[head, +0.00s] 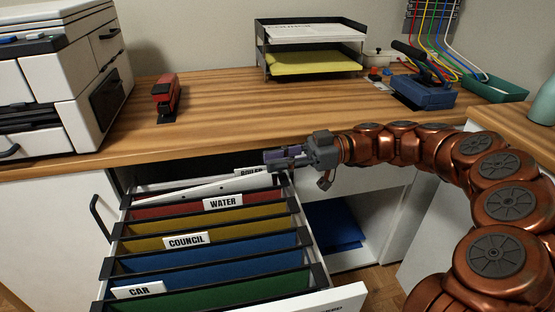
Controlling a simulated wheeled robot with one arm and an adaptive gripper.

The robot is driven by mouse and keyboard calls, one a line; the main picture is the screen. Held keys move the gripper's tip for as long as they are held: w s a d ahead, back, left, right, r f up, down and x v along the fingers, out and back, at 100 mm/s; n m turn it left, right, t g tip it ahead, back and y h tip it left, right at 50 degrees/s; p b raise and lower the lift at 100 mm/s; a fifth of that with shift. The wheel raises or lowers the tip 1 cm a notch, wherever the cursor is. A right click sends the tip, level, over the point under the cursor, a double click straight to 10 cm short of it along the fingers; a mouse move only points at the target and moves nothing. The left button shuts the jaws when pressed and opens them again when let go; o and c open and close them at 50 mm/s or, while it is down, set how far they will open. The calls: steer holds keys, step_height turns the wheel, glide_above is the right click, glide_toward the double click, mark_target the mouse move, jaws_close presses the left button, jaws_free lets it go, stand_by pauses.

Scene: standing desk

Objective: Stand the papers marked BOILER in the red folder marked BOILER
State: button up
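The open drawer (103,284) holds a row of hanging folders. At its back a white tab marked BOILER (252,172) shows, partly hidden. Only a thin strip of red shows near it, so the folder's body is mostly hidden. White papers (205,188) stick up at a slant just in front of that tab, behind the WATER tab (223,202); no writing on them is readable. I cannot tell which folder they stand in. My gripper (284,157) is at the drawer's back right, just above the papers' right end. Whether its fingers are apart or closed is unclear.
Nearer folders are red, yellow marked COUNCIL (187,240), blue, and green marked CAR (138,291). On the desk are a red stapler (166,97), a printer (55,85), a paper tray (259,62) with white and yellow sheets, and a blue device (424,93). The desk's middle is clear.

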steer(key=shift+o, duration=1.1)
steer(key=shift+d, duration=0.15)
steer(key=v, duration=0.7)
steer(key=shift+w+d, duration=0.1)
steer(key=shift+d, duration=0.05)
